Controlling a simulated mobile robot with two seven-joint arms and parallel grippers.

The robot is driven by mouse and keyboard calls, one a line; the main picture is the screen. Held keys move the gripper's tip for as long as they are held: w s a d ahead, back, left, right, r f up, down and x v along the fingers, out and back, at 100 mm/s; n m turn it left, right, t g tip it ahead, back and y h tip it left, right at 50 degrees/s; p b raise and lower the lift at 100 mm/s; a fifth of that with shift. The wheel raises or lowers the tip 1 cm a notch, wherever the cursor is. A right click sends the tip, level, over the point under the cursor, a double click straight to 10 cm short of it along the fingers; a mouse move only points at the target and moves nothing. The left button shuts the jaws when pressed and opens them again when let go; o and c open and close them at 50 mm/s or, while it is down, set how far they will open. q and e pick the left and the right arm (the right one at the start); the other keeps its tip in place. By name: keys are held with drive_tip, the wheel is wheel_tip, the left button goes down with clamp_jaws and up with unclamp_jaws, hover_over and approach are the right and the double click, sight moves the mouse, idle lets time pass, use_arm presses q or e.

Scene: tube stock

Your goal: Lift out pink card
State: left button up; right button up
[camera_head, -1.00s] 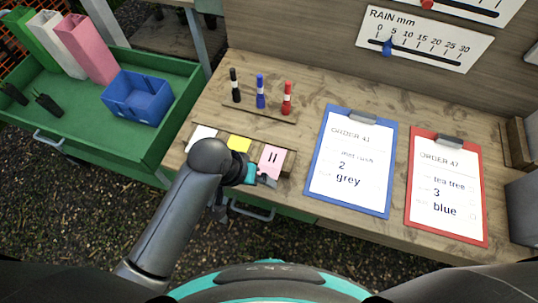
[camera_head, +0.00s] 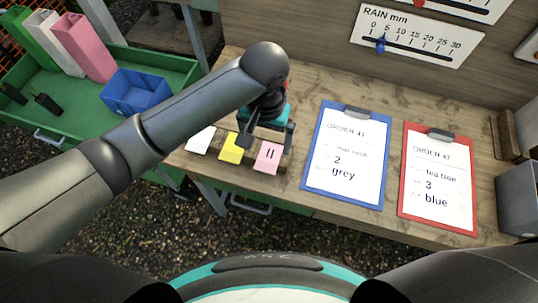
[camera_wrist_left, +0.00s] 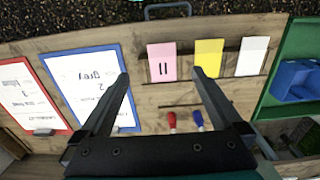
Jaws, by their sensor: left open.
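The pink card (camera_head: 267,157), marked with two black bars, stands at one end of a row of cards in a wooden holder (camera_head: 252,172) at the bench's front. The yellow card (camera_head: 230,147) and white card (camera_head: 200,139) stand beside it. My left gripper (camera_head: 268,136) is open and empty, above the bench just behind the pink and yellow cards. In the left wrist view, the pink card (camera_wrist_left: 161,62) shows between and beyond the open fingertips (camera_wrist_left: 160,73). I see no contact with the card. My right gripper is out of view.
A blue clipboard (camera_head: 345,196) and red clipboard (camera_head: 437,214) lie right of the cards. Red (camera_wrist_left: 171,121) and blue (camera_wrist_left: 197,121) markers stand behind the card row, hidden by my arm in the head view. A green tray (camera_head: 85,120) with a blue bin (camera_head: 134,91) is left.

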use_arm(q)
hover_over(265, 167)
drive_tip(key=f, duration=0.6)
drive_tip(key=shift+d+f+b, duration=0.25)
drive_tip(key=shift+b, duration=0.1)
drive_tip(key=shift+a+f+b, duration=0.15)
drive_tip(key=shift+f+b, duration=0.15)
drive_tip(key=shift+f, duration=2.3)
drive_tip(key=shift+f, duration=0.25)
drive_tip(key=c, duration=1.2)
